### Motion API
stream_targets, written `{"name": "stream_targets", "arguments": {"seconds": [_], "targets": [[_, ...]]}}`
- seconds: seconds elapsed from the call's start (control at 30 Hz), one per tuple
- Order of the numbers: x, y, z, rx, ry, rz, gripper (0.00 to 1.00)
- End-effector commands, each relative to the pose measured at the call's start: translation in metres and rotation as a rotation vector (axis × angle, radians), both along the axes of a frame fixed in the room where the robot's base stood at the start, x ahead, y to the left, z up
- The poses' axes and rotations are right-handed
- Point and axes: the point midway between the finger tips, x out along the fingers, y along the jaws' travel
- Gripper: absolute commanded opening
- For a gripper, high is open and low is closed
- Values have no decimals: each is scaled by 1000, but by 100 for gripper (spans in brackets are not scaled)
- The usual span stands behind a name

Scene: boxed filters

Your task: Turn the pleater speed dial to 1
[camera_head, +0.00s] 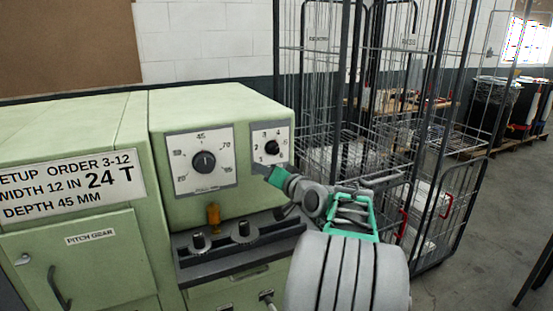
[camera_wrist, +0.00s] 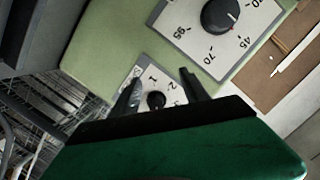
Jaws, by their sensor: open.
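The small dial with a numbered white plate, taken as the pleater speed dial, has a black knob (camera_head: 271,147) on the right of the green machine's front. In the wrist view the knob (camera_wrist: 156,100) shows between my gripper's two dark fingers, with the digits 1 and 2 readable beside it. My gripper (camera_wrist: 161,88) is open, its fingers spread on either side of the knob; I cannot tell whether they touch it. In the head view my gripper (camera_head: 264,170) is just below the plate. The knob's pointer is too small to read.
A larger dial (camera_head: 204,161) is to the left of the small one, also in the wrist view (camera_wrist: 220,16). Below are an orange lever (camera_head: 214,216) and a dark ledge with two knobs (camera_head: 244,230). Wire cage trolleys (camera_head: 340,120) stand close at the right.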

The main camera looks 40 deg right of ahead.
Motion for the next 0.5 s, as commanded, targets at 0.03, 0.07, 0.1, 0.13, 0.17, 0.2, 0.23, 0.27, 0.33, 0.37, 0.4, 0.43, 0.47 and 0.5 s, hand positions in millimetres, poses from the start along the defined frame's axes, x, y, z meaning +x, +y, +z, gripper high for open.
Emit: {"name": "stream_targets", "arguments": {"seconds": [0.03,0.07,0.1,0.13,0.17,0.2,0.23,0.27,0.33,0.37,0.4,0.43,0.47,0.5], "targets": [[-13,-32,7,23,-68,-43,53],[-19,-44,13,33,-104,-58,53],[-24,-54,19,43,-139,-72,53],[-26,-60,22,47,-157,-79,53],[-27,-63,25,50,-168,-82,53],[-25,-66,27,51,-176,-83,53],[-21,-66,28,52,-178,-83,53],[-16,-66,29,53,-177,-81,53],[-3,-68,29,52,-174,-79,53],[3,-69,29,51,-174,-79,53],[11,-71,29,50,-173,-80,53],[17,-72,29,50,-174,-79,53],[23,-74,29,50,-174,-79,53],[29,-75,29,50,-174,-81,53]]}}
